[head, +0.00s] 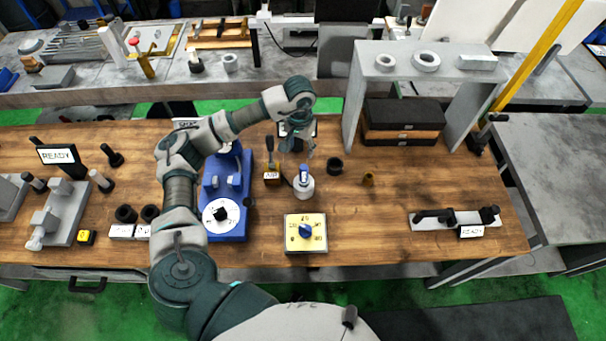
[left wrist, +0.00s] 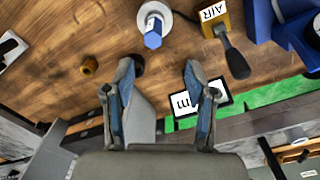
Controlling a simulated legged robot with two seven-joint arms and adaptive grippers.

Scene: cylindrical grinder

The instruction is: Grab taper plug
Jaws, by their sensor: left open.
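No part carries a readable taper plug label, so I cannot tell for certain which piece it is. A white round piece with a blue top (head: 304,187) stands upright on the wooden bench; it also shows in the left wrist view (left wrist: 153,30). A small brass piece (head: 368,179) stands to its right, also in the left wrist view (left wrist: 89,66). A black ring (head: 335,166) lies between them, partly behind a finger in the left wrist view. My left gripper (head: 298,150) is open and empty above the bench, behind the blue-topped piece. My right gripper is not in view.
A lever block marked AIR (head: 271,175) and a blue fixture (head: 240,190) stand left of the blue-topped piece. A yellow dial box (head: 306,233) is in front. A grey stand (head: 398,61) over stacked boxes is behind right.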

